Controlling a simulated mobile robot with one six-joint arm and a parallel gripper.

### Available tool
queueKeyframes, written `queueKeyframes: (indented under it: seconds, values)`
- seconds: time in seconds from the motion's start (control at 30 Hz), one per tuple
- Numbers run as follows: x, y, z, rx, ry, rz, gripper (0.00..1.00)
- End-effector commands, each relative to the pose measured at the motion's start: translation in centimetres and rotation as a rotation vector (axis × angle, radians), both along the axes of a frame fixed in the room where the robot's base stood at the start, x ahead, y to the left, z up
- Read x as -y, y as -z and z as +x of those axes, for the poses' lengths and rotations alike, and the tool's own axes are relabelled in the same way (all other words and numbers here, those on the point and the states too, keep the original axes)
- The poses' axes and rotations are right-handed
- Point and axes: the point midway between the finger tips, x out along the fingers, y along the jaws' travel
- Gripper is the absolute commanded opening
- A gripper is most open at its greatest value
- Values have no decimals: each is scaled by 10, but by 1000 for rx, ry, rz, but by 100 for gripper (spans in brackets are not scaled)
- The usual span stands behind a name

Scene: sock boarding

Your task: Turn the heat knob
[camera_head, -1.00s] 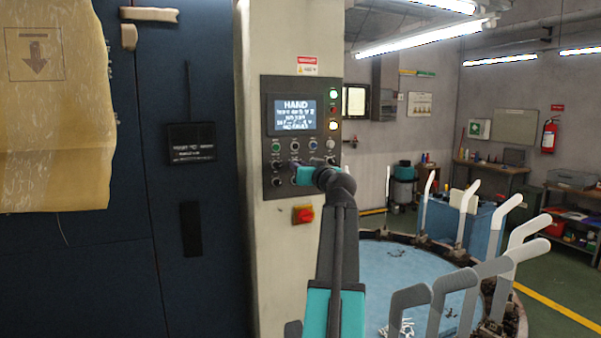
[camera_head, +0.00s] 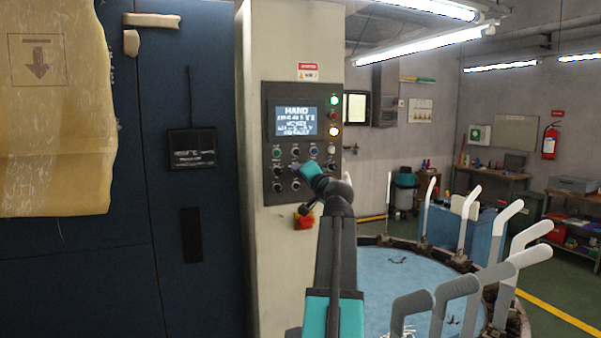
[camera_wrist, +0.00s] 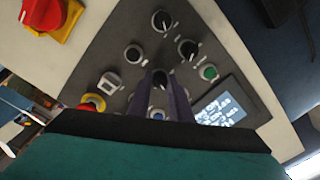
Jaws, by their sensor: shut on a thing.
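The control panel (camera_head: 268,140) is a dark plate with a lit screen (camera_head: 296,120) and rows of knobs and buttons. My gripper (camera_head: 298,168) is at the lower middle of this panel, and its teal body hides some controls. In the wrist view my gripper (camera_wrist: 163,84) has its two dark fingers on either side of a black knob (camera_wrist: 160,77), shut on it. Other black knobs (camera_wrist: 188,48) sit beside it on the tilted panel. The labels are too small to read, so I cannot tell which knob is the heat knob.
A green button (camera_wrist: 209,72) and a red button on yellow (camera_wrist: 92,103) are near the fingers. A round blue table (camera_head: 385,280) with upright grey forms stands at right.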

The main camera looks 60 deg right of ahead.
Motion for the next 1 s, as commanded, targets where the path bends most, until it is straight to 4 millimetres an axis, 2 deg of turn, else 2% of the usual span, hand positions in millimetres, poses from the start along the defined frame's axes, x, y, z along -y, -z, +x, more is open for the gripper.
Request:
queueKeyframes:
  seconds: [0.3,0.8,0.83,0.93,1.0]
  values:
    - [0,0,-1,88,1,120,0]
    - [0,1,-1,104,2,141,0]
    - [0,1,-1,104,2,141,20]
    - [0,1,-1,104,1,141,37]
    - [0,0,0,104,1,141,37]
